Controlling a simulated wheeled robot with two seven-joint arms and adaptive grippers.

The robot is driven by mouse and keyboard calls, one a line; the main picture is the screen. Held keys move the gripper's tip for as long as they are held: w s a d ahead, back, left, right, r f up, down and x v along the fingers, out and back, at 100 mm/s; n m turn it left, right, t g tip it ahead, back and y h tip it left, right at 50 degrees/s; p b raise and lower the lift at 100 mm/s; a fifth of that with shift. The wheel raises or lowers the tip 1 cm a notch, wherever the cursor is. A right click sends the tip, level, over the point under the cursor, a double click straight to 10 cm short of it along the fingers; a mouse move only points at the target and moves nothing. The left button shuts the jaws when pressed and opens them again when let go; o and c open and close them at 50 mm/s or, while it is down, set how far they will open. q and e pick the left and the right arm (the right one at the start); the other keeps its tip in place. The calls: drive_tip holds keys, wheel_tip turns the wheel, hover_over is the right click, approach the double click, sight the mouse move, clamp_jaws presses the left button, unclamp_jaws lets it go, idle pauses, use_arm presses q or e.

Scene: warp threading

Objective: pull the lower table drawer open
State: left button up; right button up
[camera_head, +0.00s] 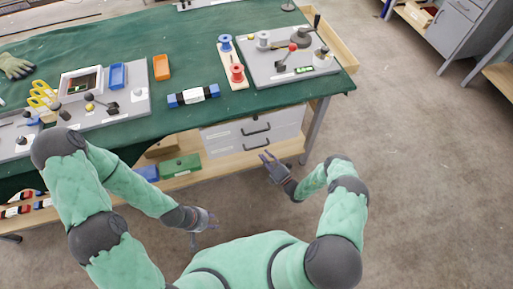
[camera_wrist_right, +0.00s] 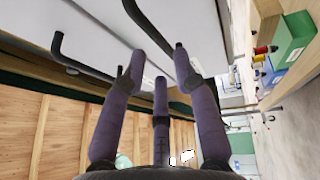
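The white drawer unit under the table has an upper drawer (camera_head: 233,133) and a lower drawer (camera_head: 225,149), both looking closed, each with a dark bar handle. The lower handle (camera_head: 257,147) is just above my right gripper (camera_head: 267,157). In the right wrist view, the lower handle (camera_wrist_right: 150,30) runs near the fingertips of my right gripper (camera_wrist_right: 160,62), whose fingers are apart; I cannot tell whether they touch it. The upper handle (camera_wrist_right: 85,70) is left of the fingers. My left gripper (camera_head: 207,226) is open and empty, away from the table.
The green-covered tabletop (camera_head: 170,30) carries trays, spools and tools above the drawers. A green box (camera_head: 181,165) and a blue box (camera_head: 147,173) lie on the lower shelf left of the drawers. A table leg (camera_head: 315,130) stands to their right. The floor in front is clear.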

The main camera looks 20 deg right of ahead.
sight(257, 147)
drive_tip(key=b+x, duration=0.1)
drive_tip(key=x, duration=0.5)
drive_tip(key=shift+w+a, duration=0.1)
drive_tip(key=shift+w, duration=0.1)
clamp_jaws()
